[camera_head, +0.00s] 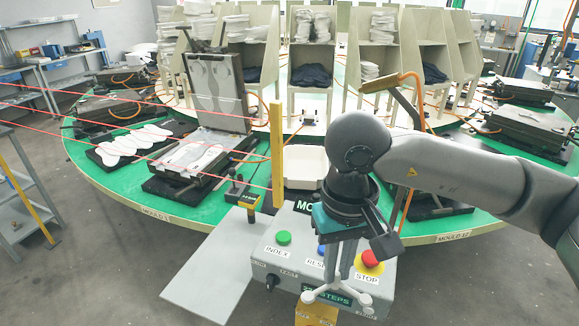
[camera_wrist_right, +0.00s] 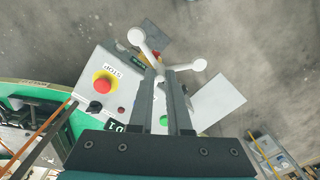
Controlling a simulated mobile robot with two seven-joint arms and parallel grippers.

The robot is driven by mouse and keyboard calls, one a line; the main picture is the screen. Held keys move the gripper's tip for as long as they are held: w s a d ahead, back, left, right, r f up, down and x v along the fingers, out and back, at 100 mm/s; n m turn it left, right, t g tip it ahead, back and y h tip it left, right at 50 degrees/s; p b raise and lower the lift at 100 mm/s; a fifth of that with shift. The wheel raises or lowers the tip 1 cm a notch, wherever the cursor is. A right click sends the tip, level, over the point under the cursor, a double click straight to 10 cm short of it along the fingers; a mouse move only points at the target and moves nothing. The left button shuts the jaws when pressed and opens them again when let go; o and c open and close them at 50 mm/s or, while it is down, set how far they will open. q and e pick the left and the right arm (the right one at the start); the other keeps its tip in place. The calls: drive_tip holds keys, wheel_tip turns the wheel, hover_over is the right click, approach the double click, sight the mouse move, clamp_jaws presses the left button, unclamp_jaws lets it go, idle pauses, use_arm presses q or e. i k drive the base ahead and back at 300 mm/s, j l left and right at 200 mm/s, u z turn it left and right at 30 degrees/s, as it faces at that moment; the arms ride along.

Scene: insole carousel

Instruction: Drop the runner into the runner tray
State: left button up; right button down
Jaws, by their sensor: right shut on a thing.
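The runner (camera_head: 337,289) is a thin white branching piece with rounded ends. My right gripper (camera_head: 342,272) is shut on it and holds it over the front of the grey control box. In the right wrist view the runner (camera_wrist_right: 148,48) sticks out beyond the fingertips (camera_wrist_right: 163,76), its branches spread to both sides. A whitish open tray (camera_head: 300,150), likely the runner tray, stands behind the control box, up and left of the gripper. The wrist partly hides its right side. My left gripper is not in view.
The control box (camera_head: 262,262) carries a green button (camera_head: 283,238), a partly hidden blue button and a red stop button (camera_head: 370,258). A yellow post (camera_head: 277,150) stands just left of the tray. An open mould (camera_head: 215,100) and white insoles (camera_head: 130,143) lie on the green carousel.

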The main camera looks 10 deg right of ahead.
sight(309, 172)
drive_tip(key=i+j, duration=0.15)
drive_tip(key=j, duration=0.2)
drive_tip(key=i+j+z, duration=0.1)
drive_tip(key=j, duration=0.3)
drive_tip(key=i+j, duration=0.4)
drive_tip(key=j, duration=0.35)
drive_tip(key=i+j+z, duration=0.25)
drive_tip(key=i+j, duration=0.7)
drive_tip(key=i, duration=0.15)
drive_tip(key=i+l+z, duration=0.2)
drive_tip(key=i+l, duration=0.85)
drive_tip(key=l, duration=0.1)
